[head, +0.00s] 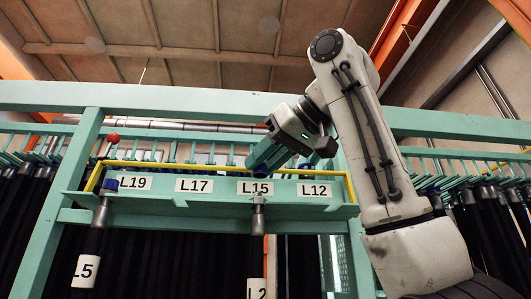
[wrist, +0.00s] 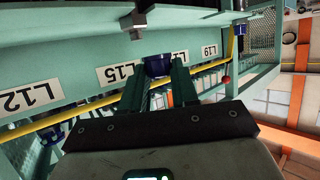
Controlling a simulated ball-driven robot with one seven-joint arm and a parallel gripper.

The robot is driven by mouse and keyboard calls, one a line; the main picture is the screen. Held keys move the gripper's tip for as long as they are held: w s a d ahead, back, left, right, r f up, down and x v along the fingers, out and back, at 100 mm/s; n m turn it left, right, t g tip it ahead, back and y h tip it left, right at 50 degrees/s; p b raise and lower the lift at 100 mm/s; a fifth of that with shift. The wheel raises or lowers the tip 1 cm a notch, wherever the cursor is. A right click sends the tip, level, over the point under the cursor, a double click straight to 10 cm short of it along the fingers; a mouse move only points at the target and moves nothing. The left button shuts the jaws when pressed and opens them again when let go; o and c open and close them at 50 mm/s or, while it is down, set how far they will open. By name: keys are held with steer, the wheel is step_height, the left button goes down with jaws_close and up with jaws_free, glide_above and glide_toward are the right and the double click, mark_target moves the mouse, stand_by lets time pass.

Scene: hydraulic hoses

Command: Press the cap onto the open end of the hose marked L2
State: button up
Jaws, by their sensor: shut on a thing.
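My gripper (head: 258,163) is in front of the rack, above the label L15. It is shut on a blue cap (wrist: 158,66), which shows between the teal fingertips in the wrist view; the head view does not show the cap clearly. The hose marked L2 (head: 257,287) hangs below the label L15 with a grey metal end (head: 258,217) at its top. That metal end also shows in the wrist view (wrist: 140,20), apart from the cap and beyond the fingertips. I cannot see into its opening.
A teal beam carries the labels L19 (head: 134,183), L17, L15 and L12. A yellow rail (head: 345,187) borders it. The hose marked L5 (head: 85,270) hangs at left with a blue cap (head: 110,185) at its top. A red ball (head: 113,138) stands nearby. Black hoses hang behind.

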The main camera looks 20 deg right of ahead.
mark_target(262, 197)
steer(key=shift+w+d+f, duration=0.1)
steer(key=shift+w+d, duration=0.15)
steer(key=shift+w, duration=0.6)
steer(key=shift+w+d+f, duration=0.1)
steer(key=shift+w+d, duration=0.15)
steer(key=shift+w, duration=0.55)
steer(key=shift+f+b, duration=0.75)
steer(key=shift+f, duration=0.5)
steer(key=shift+f, duration=0.2)
steer(key=o, duration=1.1)
steer(key=shift+b+v, duration=1)
steer(key=shift+v, duration=4.4)
